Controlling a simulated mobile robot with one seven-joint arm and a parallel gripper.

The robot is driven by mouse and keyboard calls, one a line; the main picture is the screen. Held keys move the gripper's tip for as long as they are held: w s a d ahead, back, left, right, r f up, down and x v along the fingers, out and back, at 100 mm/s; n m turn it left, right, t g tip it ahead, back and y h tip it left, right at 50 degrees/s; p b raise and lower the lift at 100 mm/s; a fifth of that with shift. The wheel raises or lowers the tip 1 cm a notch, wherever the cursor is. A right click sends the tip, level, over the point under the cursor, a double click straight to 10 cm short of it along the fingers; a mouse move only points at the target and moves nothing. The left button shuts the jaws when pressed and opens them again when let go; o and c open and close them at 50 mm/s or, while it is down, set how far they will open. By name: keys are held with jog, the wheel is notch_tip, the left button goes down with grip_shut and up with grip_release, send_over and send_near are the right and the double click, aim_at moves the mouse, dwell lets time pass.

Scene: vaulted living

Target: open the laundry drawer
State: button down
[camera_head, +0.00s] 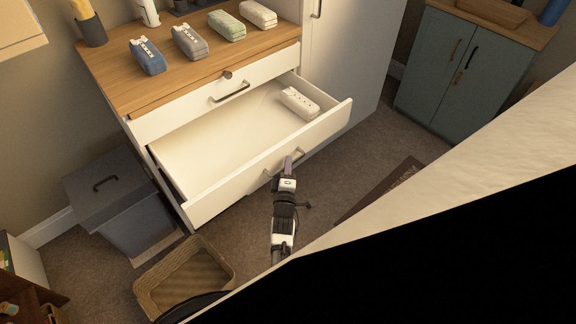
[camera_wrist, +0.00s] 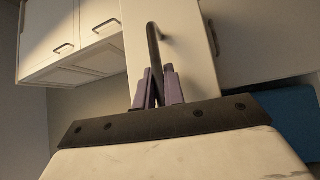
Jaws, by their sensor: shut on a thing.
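The laundry drawer (camera_head: 225,160) is a white drawer under a wood-topped cabinet, pulled well out in the head view. A white patterned pack (camera_head: 299,103) lies inside at its right, and the rest of its floor is bare. A grey bar handle (camera_head: 299,154) is on its front. My gripper (camera_head: 287,165) is at this handle, its purple fingers shut on the bar. In the wrist view the dark handle (camera_wrist: 154,55) runs down between the purple fingertips (camera_wrist: 160,88). The shallower drawer above (camera_head: 218,97) appears shut.
Several fabric packs (camera_head: 188,42) stand on the wooden top (camera_head: 125,85). A grey lidded bin (camera_head: 120,200) stands left of the drawer, and a wicker basket (camera_head: 185,275) lies on the carpet in front. A blue-grey cabinet (camera_head: 460,75) stands at the upper right.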

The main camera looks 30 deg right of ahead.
jog(key=shift+s, duration=0.25)
jog(key=c, duration=1.5)
grip_release()
jog(key=shift+f, duration=0.1)
